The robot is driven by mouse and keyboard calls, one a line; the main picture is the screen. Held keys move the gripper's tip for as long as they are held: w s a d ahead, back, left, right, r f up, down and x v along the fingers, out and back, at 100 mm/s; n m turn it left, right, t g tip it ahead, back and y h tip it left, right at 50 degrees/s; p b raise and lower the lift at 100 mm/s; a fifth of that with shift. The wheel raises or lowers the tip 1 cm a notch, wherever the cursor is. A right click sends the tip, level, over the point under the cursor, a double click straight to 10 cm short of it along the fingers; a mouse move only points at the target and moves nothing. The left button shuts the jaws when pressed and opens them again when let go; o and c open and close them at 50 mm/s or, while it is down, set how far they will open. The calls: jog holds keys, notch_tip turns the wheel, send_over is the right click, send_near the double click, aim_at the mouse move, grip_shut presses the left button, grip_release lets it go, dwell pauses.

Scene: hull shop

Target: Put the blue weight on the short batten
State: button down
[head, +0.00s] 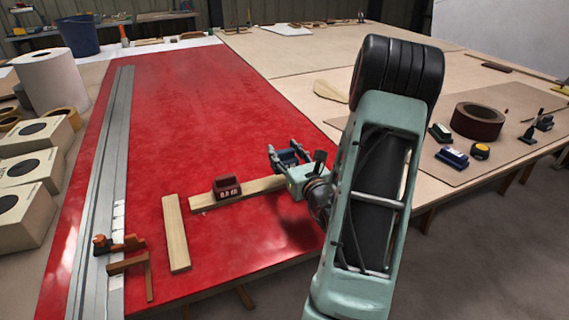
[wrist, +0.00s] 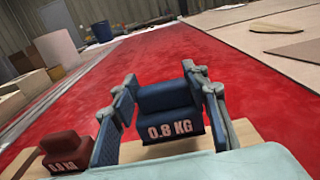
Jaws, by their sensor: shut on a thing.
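My gripper (head: 287,153) is shut on the blue weight (wrist: 168,104), which is marked 0.8 KG and sits upright between the fingers. The head view shows only part of this weight (head: 290,157). It is over or on the right part of a pale batten (head: 262,185); I cannot tell whether it touches. My gripper hides that batten's right end. A red weight (head: 228,189) stands on the same batten, left of my gripper. Another pale batten (head: 176,234), which looks shorter, lies bare to the left, roughly at right angles to the first.
The red sheet (head: 200,110) is clear beyond the battens. A metal rail (head: 102,170) runs along its left side, with an orange clamp (head: 122,246) near the front. Boxes (head: 28,165) stand farther left. A dark blue block (head: 452,157) and a brown tape roll (head: 478,121) stand at right.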

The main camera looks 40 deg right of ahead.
aim_at(285, 161)
jog(key=shift+w+d+f, duration=0.1)
jog(key=shift+w+f, duration=0.1)
jog(key=shift+w, duration=0.05)
jog(key=shift+w+d+f+b, duration=0.1)
jog(key=shift+f+b, duration=0.2)
jog(key=shift+f, duration=0.6)
jog(key=shift+w+d+f+b, duration=0.1)
jog(key=shift+f+b, duration=0.2)
jog(key=shift+f, duration=0.55)
jog(key=shift+f, duration=0.2)
jog(key=c, duration=1.1)
grip_release()
